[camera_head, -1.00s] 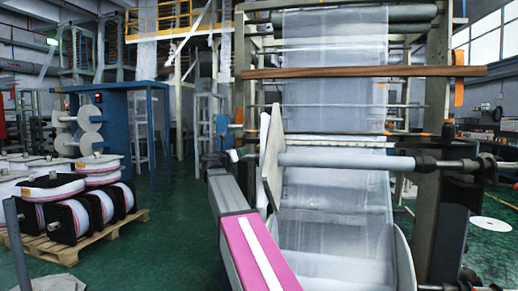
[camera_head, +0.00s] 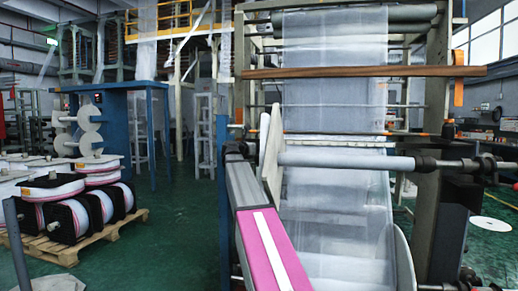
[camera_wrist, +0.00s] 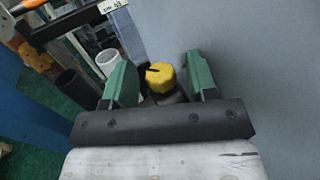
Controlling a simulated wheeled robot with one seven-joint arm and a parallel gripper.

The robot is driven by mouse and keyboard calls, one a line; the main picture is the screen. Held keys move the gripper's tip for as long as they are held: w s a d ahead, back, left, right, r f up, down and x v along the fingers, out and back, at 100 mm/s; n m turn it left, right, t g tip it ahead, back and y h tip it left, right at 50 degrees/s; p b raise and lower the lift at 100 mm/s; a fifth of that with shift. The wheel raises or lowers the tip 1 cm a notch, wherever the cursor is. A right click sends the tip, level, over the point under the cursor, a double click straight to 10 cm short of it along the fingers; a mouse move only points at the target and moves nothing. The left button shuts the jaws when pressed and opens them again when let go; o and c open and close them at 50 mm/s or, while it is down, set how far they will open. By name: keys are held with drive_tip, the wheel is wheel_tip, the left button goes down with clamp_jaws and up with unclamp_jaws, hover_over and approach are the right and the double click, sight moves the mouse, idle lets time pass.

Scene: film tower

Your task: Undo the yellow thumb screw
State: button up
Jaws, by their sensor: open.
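The yellow thumb screw (camera_wrist: 160,76) shows in the wrist view as a knobbed yellow head with a dark slot or mark on top, sitting on a dark round base. My gripper (camera_wrist: 162,80) is open, with one green finger to the left of the screw and the other to its right. Gaps show between the screw and both fingers. I cannot tell how deep the fingertips reach along it. In the head view my arm, grey and pink, extends toward the film machine; the gripper and screw cannot be made out there.
A large plain grey surface (camera_wrist: 260,60) lies right of the screw. A white tube end (camera_wrist: 108,60) and dark pipes stand to the left. In the head view, the film roller (camera_head: 345,159) is right of my arm, and a pallet (camera_head: 75,247) of reels stands on the left.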

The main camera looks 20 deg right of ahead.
drive_tip(key=shift+w+d, duration=0.15)
drive_tip(key=shift+d, duration=0.2)
drive_tip(key=shift+c, duration=0.3)
drive_tip(key=c, duration=0.8)
drive_tip(key=shift+t, duration=0.3)
drive_tip(key=n+t+y, duration=0.2)
drive_tip(key=shift+t, duration=0.3)
drive_tip(key=shift+n+t+y, duration=1.3)
drive_tip(key=shift+n+t, duration=0.1)
